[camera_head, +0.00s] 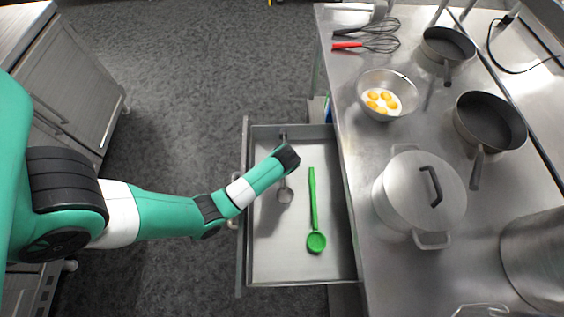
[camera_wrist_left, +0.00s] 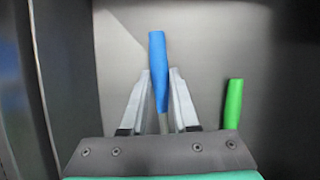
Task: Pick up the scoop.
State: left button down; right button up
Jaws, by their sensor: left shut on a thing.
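A utensil with a blue handle (camera_wrist_left: 157,60) stands between the fingers of my left gripper (camera_wrist_left: 160,78) in the left wrist view. My left gripper is shut on this handle. In the head view, a grey metal scoop head (camera_head: 284,196) shows in the open drawer, just below the end of my left arm. It appears to belong to the same utensil, whose handle is mostly hidden by my arm. My left fingers are hidden in the head view. My right gripper is in neither view.
A green spoon (camera_head: 316,241) lies in the open drawer (camera_head: 270,265), right of the scoop; its handle shows in the left wrist view (camera_wrist_left: 233,104). The steel counter (camera_head: 350,130) at right holds a lidded pot (camera_head: 405,190), pans, whisks and a bowl (camera_head: 369,84) of egg yolks.

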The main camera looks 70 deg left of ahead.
pick_arm(q)
jog(key=d+r+p, duration=0.5)
jog(key=d+r, duration=0.6)
jog(key=d, duration=0.3)
jog(key=shift+w, duration=0.35)
dwell(0.8)
